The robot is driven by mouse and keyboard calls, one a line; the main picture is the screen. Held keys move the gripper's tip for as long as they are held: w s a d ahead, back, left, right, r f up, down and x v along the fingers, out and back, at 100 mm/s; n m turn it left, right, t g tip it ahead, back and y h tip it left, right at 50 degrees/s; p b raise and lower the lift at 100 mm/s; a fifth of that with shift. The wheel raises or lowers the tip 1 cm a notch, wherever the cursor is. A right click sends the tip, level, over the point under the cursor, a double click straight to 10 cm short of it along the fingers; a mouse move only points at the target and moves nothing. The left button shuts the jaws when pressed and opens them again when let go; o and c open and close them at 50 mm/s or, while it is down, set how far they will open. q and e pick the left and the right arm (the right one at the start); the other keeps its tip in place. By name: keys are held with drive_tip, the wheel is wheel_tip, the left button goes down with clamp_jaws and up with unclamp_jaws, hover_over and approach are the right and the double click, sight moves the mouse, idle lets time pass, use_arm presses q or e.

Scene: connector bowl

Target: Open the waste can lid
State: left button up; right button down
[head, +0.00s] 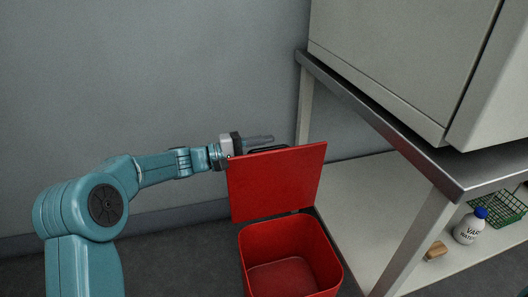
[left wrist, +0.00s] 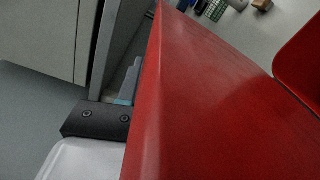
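The red waste can (head: 290,262) stands on the floor, and its empty-looking inside shows from above. Its red lid (head: 277,183) is swung up and stands nearly upright at the can's back edge. My left gripper (head: 262,143) is at the lid's top left edge, partly behind it. In the left wrist view the lid (left wrist: 215,90) fills the middle and hides most of the fingers, so their opening and any contact are unclear. A piece of the can's rim (left wrist: 302,60) shows at the right there. My right gripper is out of view.
A metal table (head: 375,112) with a large pale cabinet (head: 400,55) on it stands right of the can. Its lower shelf (head: 375,200) holds a white bottle (head: 469,228), a brown block (head: 435,251) and a green wire basket (head: 506,209). A grey wall (head: 130,80) is behind.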

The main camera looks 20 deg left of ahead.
use_arm(q)
drive_tip(key=shift+s+r, duration=0.1)
drive_tip(key=shift+r, duration=0.05)
drive_tip(key=shift+f, duration=0.25)
drive_tip(key=p+v, duration=0.4)
drive_tip(key=v, duration=1.2)
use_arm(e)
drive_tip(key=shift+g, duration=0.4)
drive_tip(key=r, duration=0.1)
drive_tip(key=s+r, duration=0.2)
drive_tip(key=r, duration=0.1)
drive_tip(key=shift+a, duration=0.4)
use_arm(q)
drive_tip(key=shift+a, duration=0.15)
